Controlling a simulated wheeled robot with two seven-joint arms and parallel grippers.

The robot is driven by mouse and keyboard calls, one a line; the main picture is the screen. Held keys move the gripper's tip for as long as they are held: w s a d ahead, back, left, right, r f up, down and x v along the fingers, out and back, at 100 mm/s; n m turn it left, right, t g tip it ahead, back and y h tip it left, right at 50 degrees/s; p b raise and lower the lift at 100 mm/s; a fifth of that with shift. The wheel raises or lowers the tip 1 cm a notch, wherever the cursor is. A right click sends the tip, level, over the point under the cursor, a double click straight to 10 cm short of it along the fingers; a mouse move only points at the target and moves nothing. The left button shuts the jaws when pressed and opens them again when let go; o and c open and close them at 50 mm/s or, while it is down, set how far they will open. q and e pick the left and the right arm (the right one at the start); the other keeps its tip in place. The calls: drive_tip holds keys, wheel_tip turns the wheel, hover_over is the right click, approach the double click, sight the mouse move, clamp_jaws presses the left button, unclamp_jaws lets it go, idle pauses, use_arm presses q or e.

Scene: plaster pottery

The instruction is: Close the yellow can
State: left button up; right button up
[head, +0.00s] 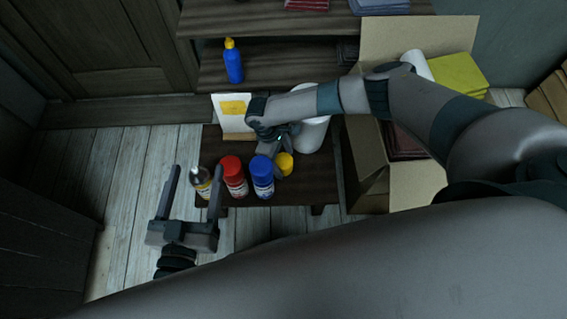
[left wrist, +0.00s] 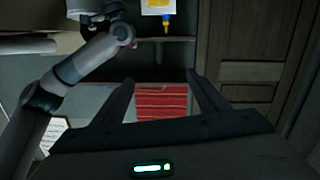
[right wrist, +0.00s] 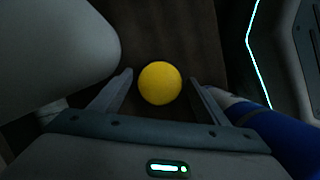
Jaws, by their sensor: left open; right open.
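A can with a yellowish label and a dark, narrow, uncapped-looking top (head: 202,183) stands at the left of the low table. A round yellow piece, seemingly its cap (head: 285,163), sits right of the blue can; it also shows in the right wrist view (right wrist: 160,83). My right gripper (right wrist: 160,77) is open, with its fingers on either side of the yellow piece; I cannot tell whether they touch it. My left gripper (head: 197,169) is open and empty.
A red can (head: 234,176) and a blue can (head: 262,178) stand between the yellowish can and the yellow piece. A white rounded vessel (head: 313,134) and a white bag (head: 231,118) stand behind. An open cardboard box (head: 428,190) is at right. Shelves (head: 290,65) rise behind.

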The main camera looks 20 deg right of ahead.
sight(283, 160)
drive_tip(key=shift+d+f, duration=0.1)
drive_tip(key=shift+f, duration=0.4)
use_arm(q)
drive_tip(key=shift+d+r+t, duration=0.1)
drive_tip(key=shift+r+t, duration=0.2)
drive_tip(key=shift+r, duration=0.25)
use_arm(e)
drive_tip(key=shift+c, duration=0.4)
drive_tip(key=c, duration=1)
drive_tip(key=shift+c, duration=0.5)
drive_tip(key=shift+r, duration=0.1)
drive_tip(key=shift+r+p, duration=0.4)
drive_tip(key=shift+r, duration=0.7)
wheel_tip(283, 160, up, 6)
drive_tip(key=shift+r+p, duration=0.15)
drive_tip(key=shift+p, duration=0.8)
use_arm(q)
drive_tip(key=s+a+f+g+y, duration=0.1)
drive_tip(key=s+a+f+g, duration=0.2)
drive_tip(key=f+g, duration=0.3)
drive_tip(key=shift+f+y, duration=0.4)
drive_tip(key=shift+f, duration=1.4)
use_arm(e)
drive_tip(key=shift+r, duration=0.7)
